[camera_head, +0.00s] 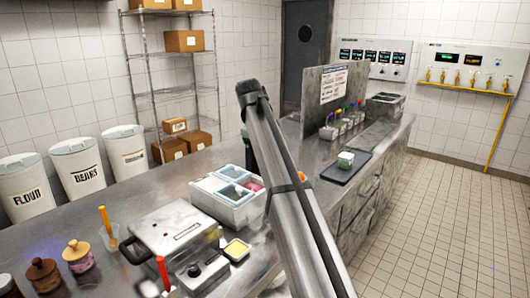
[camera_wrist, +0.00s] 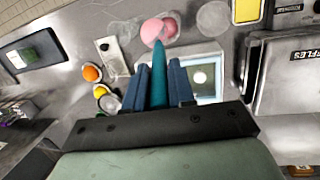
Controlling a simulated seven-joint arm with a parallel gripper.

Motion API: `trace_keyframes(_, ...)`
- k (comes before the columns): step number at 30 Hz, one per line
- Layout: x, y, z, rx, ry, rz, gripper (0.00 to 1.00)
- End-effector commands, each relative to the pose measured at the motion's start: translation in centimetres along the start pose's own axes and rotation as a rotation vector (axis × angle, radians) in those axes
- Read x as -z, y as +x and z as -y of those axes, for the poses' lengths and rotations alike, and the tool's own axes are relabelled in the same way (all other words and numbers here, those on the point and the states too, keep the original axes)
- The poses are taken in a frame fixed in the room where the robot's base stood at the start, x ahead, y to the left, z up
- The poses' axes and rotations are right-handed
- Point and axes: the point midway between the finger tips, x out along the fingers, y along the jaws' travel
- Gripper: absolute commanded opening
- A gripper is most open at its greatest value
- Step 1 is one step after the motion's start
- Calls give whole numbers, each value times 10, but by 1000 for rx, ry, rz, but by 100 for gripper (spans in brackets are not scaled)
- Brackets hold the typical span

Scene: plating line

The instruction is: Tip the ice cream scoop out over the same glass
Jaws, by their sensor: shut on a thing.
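My gripper (camera_wrist: 158,82) is shut on the teal handle of the ice cream scoop (camera_wrist: 159,68), which points away from the wrist. A pink ball of ice cream (camera_wrist: 152,32) shows at the scoop's far end. A second, darker pink round (camera_wrist: 171,27) lies right beside or behind it; I cannot tell whether it is in a glass. Faint grey round shapes (camera_wrist: 213,17) show nearby, but I cannot tell whether one is the glass. In the head view my arm hides the gripper and scoop.
The white tub with blue-framed compartments (camera_head: 225,205) stands on the steel counter beside the waffle iron (camera_head: 172,240). A dark tray (camera_head: 340,174) holds a small container with green contents (camera_head: 346,159). An orange ball (camera_wrist: 91,73) and yellow item (camera_wrist: 100,91) lie left of my gripper.

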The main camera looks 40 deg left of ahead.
Motion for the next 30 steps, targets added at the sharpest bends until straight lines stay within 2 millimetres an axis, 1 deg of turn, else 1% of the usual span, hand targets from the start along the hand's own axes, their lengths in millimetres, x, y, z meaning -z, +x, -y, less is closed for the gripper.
trace_keyframes(15, 4, 34, 6, 0, 0, 0, 0)
trace_keyframes(30, -25, 36, -12, 170, 24, -255, 0)
